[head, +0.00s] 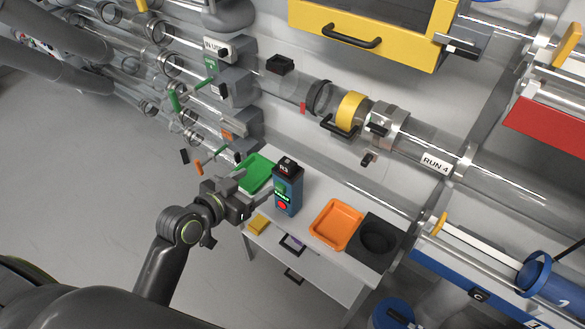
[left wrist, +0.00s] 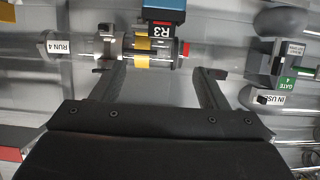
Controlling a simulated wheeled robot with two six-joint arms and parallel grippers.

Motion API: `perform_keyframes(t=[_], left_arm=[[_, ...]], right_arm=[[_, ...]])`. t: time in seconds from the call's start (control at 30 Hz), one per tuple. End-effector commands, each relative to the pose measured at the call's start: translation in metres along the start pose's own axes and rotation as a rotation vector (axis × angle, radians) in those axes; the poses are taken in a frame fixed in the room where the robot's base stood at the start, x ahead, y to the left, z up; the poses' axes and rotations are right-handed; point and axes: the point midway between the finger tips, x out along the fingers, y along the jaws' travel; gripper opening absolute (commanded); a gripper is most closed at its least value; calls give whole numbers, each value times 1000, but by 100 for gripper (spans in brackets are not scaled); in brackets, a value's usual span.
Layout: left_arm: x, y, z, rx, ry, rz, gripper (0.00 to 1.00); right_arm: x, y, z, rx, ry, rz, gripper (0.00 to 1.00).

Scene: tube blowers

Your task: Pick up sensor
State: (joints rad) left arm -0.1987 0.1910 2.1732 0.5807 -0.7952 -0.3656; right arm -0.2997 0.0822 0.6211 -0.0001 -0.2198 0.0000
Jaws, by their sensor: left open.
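The sensor appears to be the blue box with a black top marked R3 (head: 288,192), standing upright on the small white table (head: 325,261). It has a green display and a red button on its front. In the left wrist view its blue body and R3 label (left wrist: 164,22) show at the top edge, beyond the fingertips and between their lines. My left gripper (head: 254,193) is open and empty, just left of the sensor, with its fingers toward it. A gap to the sensor shows in the wrist view. My right gripper is in neither view.
A green tray (head: 255,174) lies behind the gripper. An orange tray (head: 337,224) and a black holder with a round recess (head: 378,236) are right of the sensor. A yellow pad (head: 259,225) lies near the front. Clear tubes (head: 420,152) run behind the table.

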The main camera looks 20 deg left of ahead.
Motion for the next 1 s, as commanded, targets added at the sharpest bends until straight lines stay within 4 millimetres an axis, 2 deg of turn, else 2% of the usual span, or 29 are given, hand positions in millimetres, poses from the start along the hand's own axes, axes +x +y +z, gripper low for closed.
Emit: perform_keyframes(t=[0.23, 0.5, 0.63, 0.87, 1.0], left_arm=[[47, 0, -1, -4, 0, 0, 67], [93, 0, 0, -4, -1, 0, 67], [106, 0, 1, -2, -2, -1, 67], [117, 0, 1, -3, -2, -1, 67], [131, 1, 0, -2, -2, -1, 67]], right_arm=[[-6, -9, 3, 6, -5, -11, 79], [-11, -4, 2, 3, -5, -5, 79], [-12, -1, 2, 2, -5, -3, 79], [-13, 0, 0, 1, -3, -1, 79], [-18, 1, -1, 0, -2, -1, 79]])
